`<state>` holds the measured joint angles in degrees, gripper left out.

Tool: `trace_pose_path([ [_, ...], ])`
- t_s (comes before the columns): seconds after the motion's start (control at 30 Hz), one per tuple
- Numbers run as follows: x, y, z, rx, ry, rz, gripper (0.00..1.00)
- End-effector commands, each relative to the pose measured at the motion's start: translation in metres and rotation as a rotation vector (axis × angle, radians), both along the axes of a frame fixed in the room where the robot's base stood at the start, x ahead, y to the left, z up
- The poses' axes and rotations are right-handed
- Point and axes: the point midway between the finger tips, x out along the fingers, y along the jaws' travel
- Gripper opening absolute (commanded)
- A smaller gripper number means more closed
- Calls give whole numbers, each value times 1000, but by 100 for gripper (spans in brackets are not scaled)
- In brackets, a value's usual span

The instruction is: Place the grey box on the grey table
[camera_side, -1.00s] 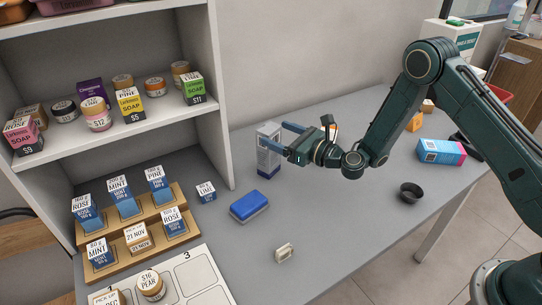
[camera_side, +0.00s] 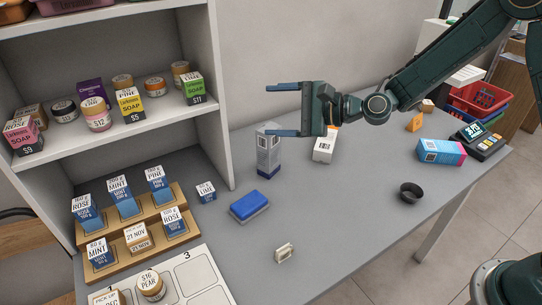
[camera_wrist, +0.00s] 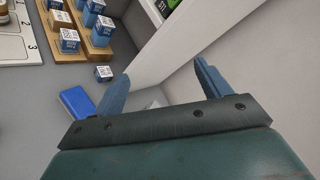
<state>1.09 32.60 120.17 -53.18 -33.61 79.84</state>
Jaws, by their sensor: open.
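The grey box (camera_side: 268,155), tall with a blue lower part, stands upright on the grey table (camera_side: 345,215) near the back, just right of the shelf unit. My gripper (camera_side: 269,110) is raised near the box's top in the side view, with fingers apart and pointing left. The lower finger overlaps the box's top edge in the picture; I cannot tell whether it touches. In the wrist view the fingers (camera_wrist: 162,72) are spread with nothing held between them. A small pale patch low between them may be the box, mostly hidden by the gripper body.
A blue sponge-like block (camera_side: 249,206) and a small cream item (camera_side: 284,252) lie in front. A white box (camera_side: 325,144) stands to the right. A black bowl (camera_side: 410,192) and a blue-pink box (camera_side: 441,151) lie further right. The shelf unit (camera_side: 212,100) borders the left.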

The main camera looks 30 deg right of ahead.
Motion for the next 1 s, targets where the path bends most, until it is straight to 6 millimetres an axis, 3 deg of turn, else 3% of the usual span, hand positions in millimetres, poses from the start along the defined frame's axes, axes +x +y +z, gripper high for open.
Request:
trace_pose_path([
  [0.1, -18, 0, 18, -170, -69, 63, 76],
  [0.47, -78, -20, 50, -673, -223, 241, 76],
  [1.0, -190, -89, 76, -1318, -296, 492, 76],
])
